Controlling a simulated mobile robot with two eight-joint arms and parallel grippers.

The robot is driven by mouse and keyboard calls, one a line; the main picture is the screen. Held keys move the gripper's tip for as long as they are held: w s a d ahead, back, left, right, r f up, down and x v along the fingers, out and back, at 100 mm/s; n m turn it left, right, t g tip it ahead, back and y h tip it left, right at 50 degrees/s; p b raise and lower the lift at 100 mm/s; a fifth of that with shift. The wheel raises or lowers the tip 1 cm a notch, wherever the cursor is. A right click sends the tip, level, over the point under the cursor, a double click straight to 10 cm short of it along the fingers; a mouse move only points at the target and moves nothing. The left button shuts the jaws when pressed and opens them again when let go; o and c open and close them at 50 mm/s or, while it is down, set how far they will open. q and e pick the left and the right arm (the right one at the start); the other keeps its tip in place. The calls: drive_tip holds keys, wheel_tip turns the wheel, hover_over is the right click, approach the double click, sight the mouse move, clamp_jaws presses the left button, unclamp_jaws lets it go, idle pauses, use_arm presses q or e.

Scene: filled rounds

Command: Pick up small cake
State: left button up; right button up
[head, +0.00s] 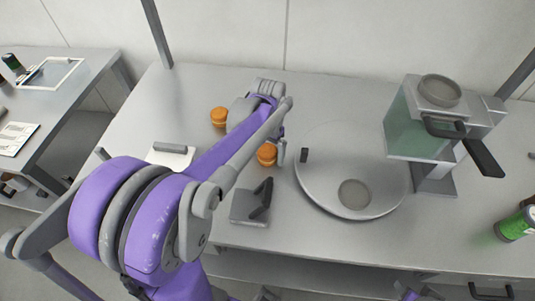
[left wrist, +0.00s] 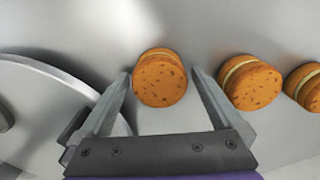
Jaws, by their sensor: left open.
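A small round orange-brown cake (head: 267,154) with a pale filling layer stands on the grey table, just left of the round plate. In the left wrist view this cake (left wrist: 160,82) shows between the spread fingertips of my left gripper (left wrist: 159,76). The gripper is open, and a gap shows on each side of the cake. Two more such cakes, a middle one (left wrist: 251,84) and an edge one (left wrist: 306,88), stand to the right in that view. Another cake (head: 219,117) shows left of my arm in the head view. My left arm hides part of the table.
A large round grey turntable or plate (head: 330,195) lies right of the near cake. A coffee-maker-like machine (head: 415,120) stands at the right, with a green can (head: 515,225) near the edge. A small grey block (head: 250,207) with a dark handle sits in front.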

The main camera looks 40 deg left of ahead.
use_arm(q)
drive_tip(key=shift+c, duration=0.3)
drive_tip(key=c, duration=0.7)
drive_tip(key=shift+r, duration=0.1)
